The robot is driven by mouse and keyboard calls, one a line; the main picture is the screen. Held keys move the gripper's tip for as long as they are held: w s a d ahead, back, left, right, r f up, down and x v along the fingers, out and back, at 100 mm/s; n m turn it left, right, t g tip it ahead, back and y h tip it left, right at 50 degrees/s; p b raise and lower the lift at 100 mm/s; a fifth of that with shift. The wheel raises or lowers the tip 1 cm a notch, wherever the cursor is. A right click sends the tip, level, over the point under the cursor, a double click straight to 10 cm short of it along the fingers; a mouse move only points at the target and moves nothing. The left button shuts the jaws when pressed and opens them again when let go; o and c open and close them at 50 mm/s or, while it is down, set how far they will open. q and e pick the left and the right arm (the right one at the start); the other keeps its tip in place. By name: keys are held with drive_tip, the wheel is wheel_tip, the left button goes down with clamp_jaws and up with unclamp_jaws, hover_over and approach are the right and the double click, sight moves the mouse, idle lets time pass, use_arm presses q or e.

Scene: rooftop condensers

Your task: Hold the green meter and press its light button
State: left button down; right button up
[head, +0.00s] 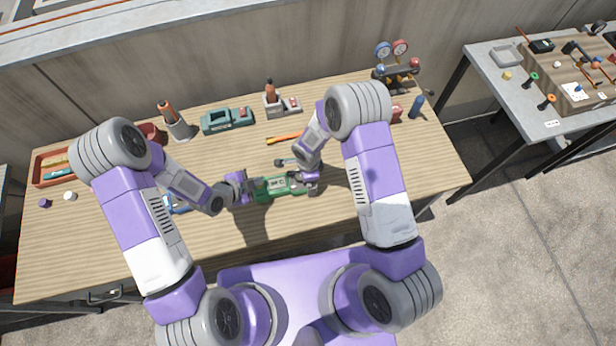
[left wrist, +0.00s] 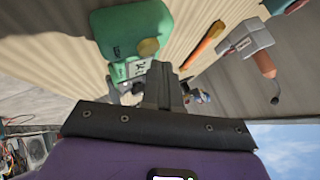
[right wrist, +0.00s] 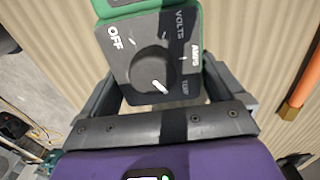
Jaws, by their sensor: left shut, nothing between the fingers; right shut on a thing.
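The green meter (head: 280,189) is over the front middle of the table, between my two grippers. My right gripper (head: 304,183) is shut on its right end. The right wrist view shows the meter's dark dial face (right wrist: 122,62) between the fingers, with a round knob (right wrist: 153,70). My left gripper (head: 248,190) is shut and empty at the meter's left end. In the left wrist view, a round yellowish button (left wrist: 149,47) on the green body (left wrist: 115,28) is just beyond the shut fingertips (left wrist: 160,68). I cannot tell whether they touch it.
An orange pen-like tool (head: 283,139) lies behind the meter. A teal tool (head: 226,118), a grey holder (head: 290,110) and a gauge set (head: 396,68) stand along the back. A red tray (head: 50,181) is at the left. The table's right side is mostly clear.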

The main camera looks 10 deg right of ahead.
use_arm(q)
drive_tip(key=shift+r, duration=3)
use_arm(e)
drive_tip(key=o, duration=1)
wheel_tip(320, 180, up, 9)
drive_tip(key=p, duration=0.4)
use_arm(q)
wheel_tip(320, 180, up, 4)
drive_tip(key=shift+r, duration=0.25)
drive_tip(key=shift+s+f, duration=0.1)
use_arm(e)
drive_tip(key=shift+s, duration=0.1)
